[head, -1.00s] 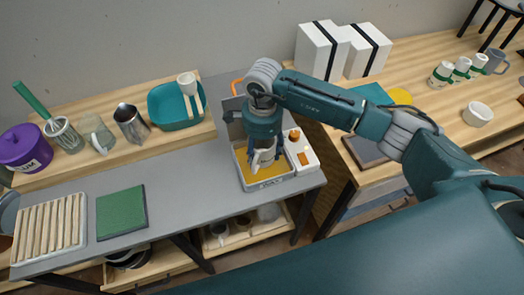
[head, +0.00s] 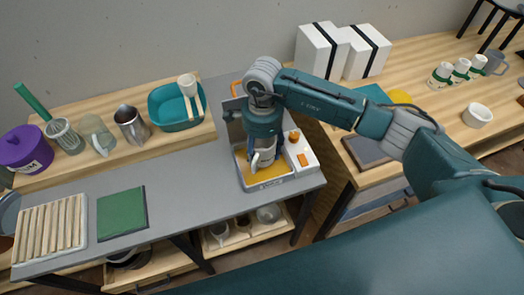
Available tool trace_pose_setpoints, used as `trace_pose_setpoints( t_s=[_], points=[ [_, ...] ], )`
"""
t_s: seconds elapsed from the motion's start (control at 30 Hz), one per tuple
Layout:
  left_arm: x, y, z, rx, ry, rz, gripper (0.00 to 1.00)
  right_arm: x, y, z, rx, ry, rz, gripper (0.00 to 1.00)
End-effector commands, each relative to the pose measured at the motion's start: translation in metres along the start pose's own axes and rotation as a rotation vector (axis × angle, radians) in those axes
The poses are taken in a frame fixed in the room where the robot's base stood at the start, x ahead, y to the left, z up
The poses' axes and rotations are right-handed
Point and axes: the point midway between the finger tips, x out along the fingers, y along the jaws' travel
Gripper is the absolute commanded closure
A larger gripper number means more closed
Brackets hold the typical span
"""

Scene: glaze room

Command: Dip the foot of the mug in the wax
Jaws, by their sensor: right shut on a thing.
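My right gripper (head: 265,148) points down over the wax pan (head: 264,182), a grey metal tray holding amber-yellow wax. It is shut on the mug (head: 264,159), a whitish-grey piece mostly hidden by the fingers. The mug is inside the pan's outline, low over the wax. Its foot is hidden from this angle, so I cannot tell whether it touches the wax. My left gripper is not in view.
A white control box with orange knobs (head: 294,136) adjoins the pan's right side. The pan's raised lid (head: 231,116) stands behind. A green pad (head: 121,212) and a slatted rack (head: 49,231) lie to the left, with bare grey table between.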

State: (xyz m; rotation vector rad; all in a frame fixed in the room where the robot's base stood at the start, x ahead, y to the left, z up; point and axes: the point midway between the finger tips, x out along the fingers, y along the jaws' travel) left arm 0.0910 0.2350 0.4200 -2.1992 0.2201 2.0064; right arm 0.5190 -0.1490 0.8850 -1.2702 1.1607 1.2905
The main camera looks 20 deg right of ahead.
Motion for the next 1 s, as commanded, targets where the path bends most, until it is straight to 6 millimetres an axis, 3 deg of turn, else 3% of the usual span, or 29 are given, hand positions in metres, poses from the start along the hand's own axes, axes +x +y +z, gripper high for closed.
trace_pose_setpoints(
  t_s=[0.53, 1.0],
  points=[
    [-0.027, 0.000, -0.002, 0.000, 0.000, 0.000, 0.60, -0.058, 0.000, 0.000, 0.000, 0.001, -0.002, 0.90],
    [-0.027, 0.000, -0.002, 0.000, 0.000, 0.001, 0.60, -0.061, 0.000, 0.001, 0.000, 0.000, -0.001, 0.90]
  ],
)
